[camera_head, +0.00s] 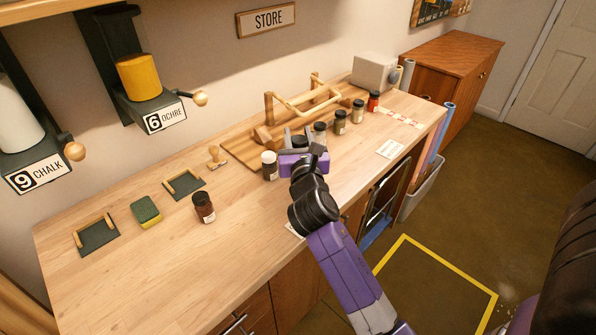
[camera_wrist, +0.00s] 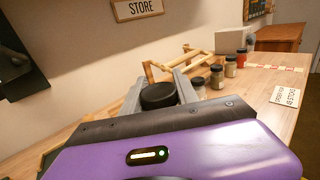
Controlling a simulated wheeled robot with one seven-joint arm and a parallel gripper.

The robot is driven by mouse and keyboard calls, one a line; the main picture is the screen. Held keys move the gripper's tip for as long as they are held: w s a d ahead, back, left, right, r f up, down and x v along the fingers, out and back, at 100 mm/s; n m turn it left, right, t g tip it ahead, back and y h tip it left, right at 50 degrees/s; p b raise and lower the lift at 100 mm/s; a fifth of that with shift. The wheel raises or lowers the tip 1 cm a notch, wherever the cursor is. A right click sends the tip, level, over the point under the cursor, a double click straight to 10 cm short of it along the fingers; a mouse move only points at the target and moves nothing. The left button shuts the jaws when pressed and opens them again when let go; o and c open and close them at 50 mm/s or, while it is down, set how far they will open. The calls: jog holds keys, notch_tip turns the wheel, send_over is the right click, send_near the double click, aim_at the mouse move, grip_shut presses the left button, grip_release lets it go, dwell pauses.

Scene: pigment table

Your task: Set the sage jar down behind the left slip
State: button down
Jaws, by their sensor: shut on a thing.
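My gripper (camera_head: 300,142) is shut on a jar with a black lid (camera_wrist: 158,96). In the wrist view the lid sits between the two grey fingers, and the jar's body is hidden, so its colour does not show. In the head view the held jar is over the wooden worktop, near the front of the wooden rack. A white slip (camera_head: 390,149) lies near the worktop's front edge, right of my gripper; it also shows in the wrist view (camera_wrist: 286,96). The edge of another pale slip (camera_head: 293,231) peeks out left of my arm, mostly covered by it.
A pale jar (camera_head: 269,167) stands close left of my gripper. Several jars, including a greyish one (camera_head: 320,136) and a red one (camera_head: 374,102), stand in a row to the right. A dark red jar (camera_head: 204,209) and a sponge (camera_head: 146,212) are farther left. The front left worktop is clear.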

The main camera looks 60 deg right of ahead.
notch_tip(320, 180, down, 10)
jog(key=b, duration=0.3)
jog(key=shift+r, duration=0.1)
jog(key=c, duration=0.9)
grip_release()
jog(key=shift+f, duration=0.2)
jog(key=shift+c, duration=0.2)
jog(key=shift+a+r, duration=0.1)
jog(key=shift+r, duration=0.05)
jog(key=b+v, duration=0.2)
jog(key=v, duration=0.9)
jog(key=shift+s+a, duration=0.3)
